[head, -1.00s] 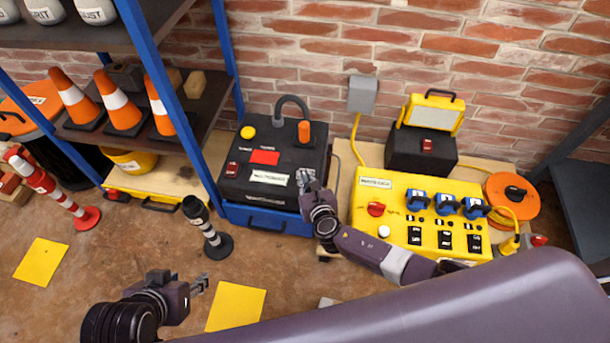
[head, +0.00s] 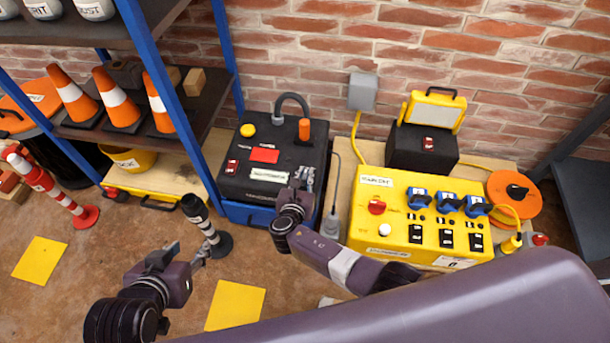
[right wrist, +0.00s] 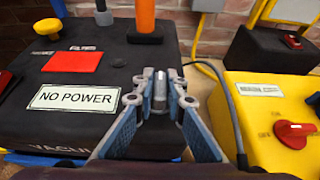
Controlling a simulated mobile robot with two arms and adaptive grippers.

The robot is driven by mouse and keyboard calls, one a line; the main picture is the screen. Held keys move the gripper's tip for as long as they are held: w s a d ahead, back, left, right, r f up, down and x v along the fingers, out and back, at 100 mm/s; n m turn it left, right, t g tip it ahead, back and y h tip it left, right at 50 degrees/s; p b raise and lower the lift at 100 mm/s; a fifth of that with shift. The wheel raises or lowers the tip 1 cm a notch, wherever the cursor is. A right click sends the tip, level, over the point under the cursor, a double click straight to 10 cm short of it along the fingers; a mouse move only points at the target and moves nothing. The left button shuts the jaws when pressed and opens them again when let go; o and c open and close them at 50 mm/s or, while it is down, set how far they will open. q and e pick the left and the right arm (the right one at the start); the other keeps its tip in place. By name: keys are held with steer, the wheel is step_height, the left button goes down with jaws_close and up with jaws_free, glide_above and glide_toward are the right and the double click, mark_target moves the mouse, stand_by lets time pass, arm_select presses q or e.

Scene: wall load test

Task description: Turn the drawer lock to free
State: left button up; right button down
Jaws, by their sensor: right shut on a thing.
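The blue drawer (head: 250,215) sits under the black vacuum box (head: 262,185). No lock on it can be made out. My right gripper (head: 303,176) is over the box's right front edge, its arm partly covering the drawer's right end. In the right wrist view the right gripper (right wrist: 160,92) is shut on a small grey metal cylinder (right wrist: 160,88), in front of the box; I cannot tell whether this is the lock. My left gripper (head: 198,254) is low over the floor near a black-and-white post (head: 203,222); its finger opening is unclear.
A yellow control box (head: 400,235) with a red knob and switches stands right of the drawer. A grey plug (head: 333,224) is between them. A blue-framed shelf (head: 190,110) with traffic cones stands left. Floor is open around the yellow sheet (head: 236,305).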

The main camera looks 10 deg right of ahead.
steer(key=shift+w+r, duration=0.1)
steer(key=c, duration=2)
jaws_free()
steer(key=shift+o, duration=0.2)
steer(key=v, duration=1.2)
steer(key=shift+d, duration=0.1)
